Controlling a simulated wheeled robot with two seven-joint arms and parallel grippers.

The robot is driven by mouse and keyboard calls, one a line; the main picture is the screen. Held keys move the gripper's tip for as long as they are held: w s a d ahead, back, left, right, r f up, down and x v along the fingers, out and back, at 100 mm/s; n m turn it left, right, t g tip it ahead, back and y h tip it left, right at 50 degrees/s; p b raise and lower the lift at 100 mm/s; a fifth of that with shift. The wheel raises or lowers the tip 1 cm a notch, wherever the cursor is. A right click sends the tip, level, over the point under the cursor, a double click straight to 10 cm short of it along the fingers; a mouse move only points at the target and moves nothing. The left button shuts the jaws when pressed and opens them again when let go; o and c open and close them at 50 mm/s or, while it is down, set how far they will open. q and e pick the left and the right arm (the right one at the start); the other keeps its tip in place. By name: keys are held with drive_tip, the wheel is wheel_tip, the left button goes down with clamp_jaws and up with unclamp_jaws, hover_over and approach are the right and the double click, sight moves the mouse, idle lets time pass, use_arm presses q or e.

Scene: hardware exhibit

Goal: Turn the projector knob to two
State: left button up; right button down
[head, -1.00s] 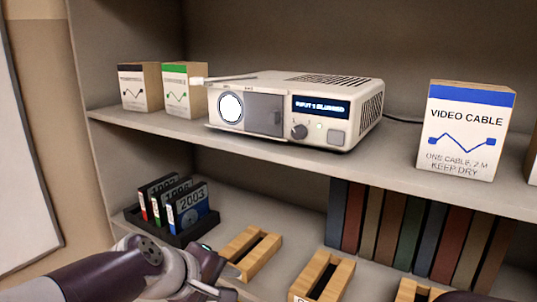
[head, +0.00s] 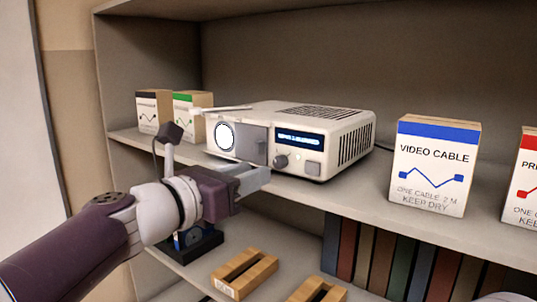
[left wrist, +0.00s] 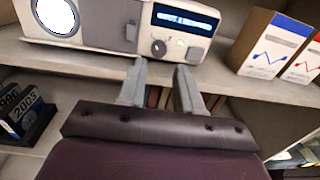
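The white projector (head: 338,132) stands on the upper shelf, with a round lens, a lit blue display (head: 300,138) and a grey square button (head: 313,169). Its dark round knob (head: 281,161) is on the front below the display, and also shows in the left wrist view (left wrist: 158,47). The mark it points to is too small to read. My left gripper (head: 256,176) is in front of the projector, below and left of the knob. In the left wrist view its two fingers (left wrist: 160,80) are apart with nothing between them, short of the knob. My right gripper is not in view.
A video cable box (head: 433,165) and a red-marked box (head: 525,178) stand to the right on the upper shelf (head: 365,202). Two small boxes (head: 188,117) stand at left. Below are a dark disc rack (head: 205,244), wooden holders (head: 244,272) and books (head: 372,258).

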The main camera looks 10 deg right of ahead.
sight(277, 164)
use_arm(q)
drive_tip(key=p+x, duration=0.1)
drive_tip(key=x, duration=0.4)
drive_tip(key=shift+w+d, duration=0.1)
drive_tip(key=shift+w+d+f+p, duration=0.1)
drive_tip(key=shift+w+p, duration=0.2)
drive_tip(key=shift+w, duration=0.05)
drive_tip(key=shift+s, duration=0.2)
clamp_jaws()
